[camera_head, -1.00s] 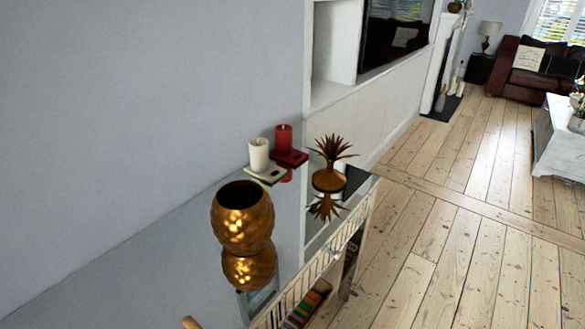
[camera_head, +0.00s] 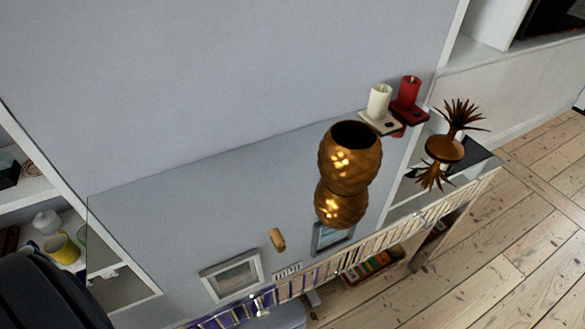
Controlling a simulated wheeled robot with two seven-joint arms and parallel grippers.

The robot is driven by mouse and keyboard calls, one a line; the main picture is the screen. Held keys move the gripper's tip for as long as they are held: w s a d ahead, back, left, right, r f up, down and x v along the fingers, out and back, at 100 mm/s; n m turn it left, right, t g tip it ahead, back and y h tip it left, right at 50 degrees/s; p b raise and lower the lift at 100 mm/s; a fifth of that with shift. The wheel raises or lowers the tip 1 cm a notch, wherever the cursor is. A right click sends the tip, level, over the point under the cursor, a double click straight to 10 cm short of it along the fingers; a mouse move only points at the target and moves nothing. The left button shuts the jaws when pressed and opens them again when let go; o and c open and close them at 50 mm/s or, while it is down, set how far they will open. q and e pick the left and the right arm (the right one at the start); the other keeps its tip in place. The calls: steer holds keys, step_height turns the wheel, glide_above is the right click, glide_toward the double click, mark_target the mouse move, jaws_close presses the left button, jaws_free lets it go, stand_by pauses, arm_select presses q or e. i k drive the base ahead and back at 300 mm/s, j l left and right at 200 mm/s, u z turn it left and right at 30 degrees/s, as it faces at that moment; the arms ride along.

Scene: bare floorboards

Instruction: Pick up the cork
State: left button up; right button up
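A small tan-brown cork (camera_head: 278,239) shows low in the middle of the head view, at the glossy top of a low cabinet (camera_head: 190,215). It is tilted a little and looks clear of the other objects. Its exact contact with the surface is hard to tell because the top is reflective or see-through. Neither gripper shows.
A gold vase (camera_head: 350,160) stands to the right of the cork, with its mirror image below it. A white candle (camera_head: 379,102), a red candle (camera_head: 409,92) and a brown spiky ornament (camera_head: 445,149) stand further right. A wall rises behind.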

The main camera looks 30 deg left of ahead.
mark_target(279, 239)
steer(key=u, duration=1.1)
